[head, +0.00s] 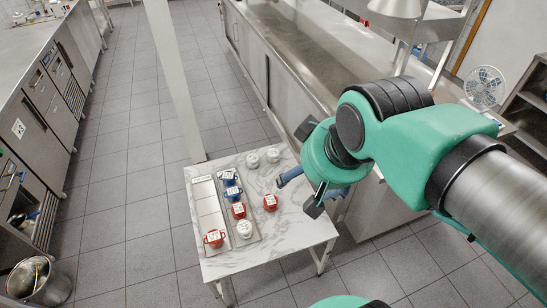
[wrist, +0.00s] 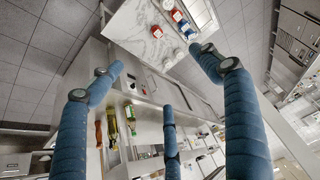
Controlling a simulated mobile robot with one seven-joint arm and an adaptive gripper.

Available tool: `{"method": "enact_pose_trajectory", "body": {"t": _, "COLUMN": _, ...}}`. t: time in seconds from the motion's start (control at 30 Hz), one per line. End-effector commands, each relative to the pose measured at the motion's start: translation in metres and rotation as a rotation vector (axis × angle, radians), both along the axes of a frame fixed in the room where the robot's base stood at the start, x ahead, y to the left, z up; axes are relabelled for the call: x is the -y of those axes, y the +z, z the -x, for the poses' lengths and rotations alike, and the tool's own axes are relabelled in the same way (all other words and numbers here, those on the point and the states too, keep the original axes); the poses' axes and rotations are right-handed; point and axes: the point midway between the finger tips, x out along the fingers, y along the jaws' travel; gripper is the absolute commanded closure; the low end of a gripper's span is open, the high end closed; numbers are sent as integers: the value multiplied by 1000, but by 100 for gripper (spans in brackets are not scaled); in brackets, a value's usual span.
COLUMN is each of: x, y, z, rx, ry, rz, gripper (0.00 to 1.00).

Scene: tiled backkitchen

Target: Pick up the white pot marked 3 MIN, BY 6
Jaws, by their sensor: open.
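White lidded pots show in the head view: two stand side by side at the table's back edge, one on the left (head: 252,160) and one on the right (head: 273,155). Another white pot (head: 245,229) sits at the front of the tray's right column. The lid labels are too small to read, so I cannot tell which is marked 3 MIN, BY 6. My gripper (head: 311,191) is open and empty, off the table's right side and apart from every pot. In the wrist view its blue fingers are spread wide.
A red pot (head: 270,202) stands right of the tray, nearest my gripper. A white post (head: 174,80) rises behind the table. A steel counter (head: 285,50) runs behind on the right.

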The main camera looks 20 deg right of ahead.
Motion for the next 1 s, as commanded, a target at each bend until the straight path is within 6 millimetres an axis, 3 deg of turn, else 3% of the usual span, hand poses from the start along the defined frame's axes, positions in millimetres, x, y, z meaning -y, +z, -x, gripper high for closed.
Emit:
{"method": "enact_pose_trajectory", "body": {"t": 0.27, "x": 4, "y": 13, "z": -43, "rx": -25, "ry": -40, "rz": -11, "gripper": 22}}
{"method": "enact_pose_trajectory", "body": {"t": 0.57, "x": 12, "y": 26, "z": -111, "rx": -55, "ry": -102, "rz": -28, "gripper": 22}}
{"method": "enact_pose_trajectory", "body": {"t": 1.0, "x": 27, "y": 20, "z": -217, "rx": -100, "ry": -193, "rz": -48, "gripper": 22}}
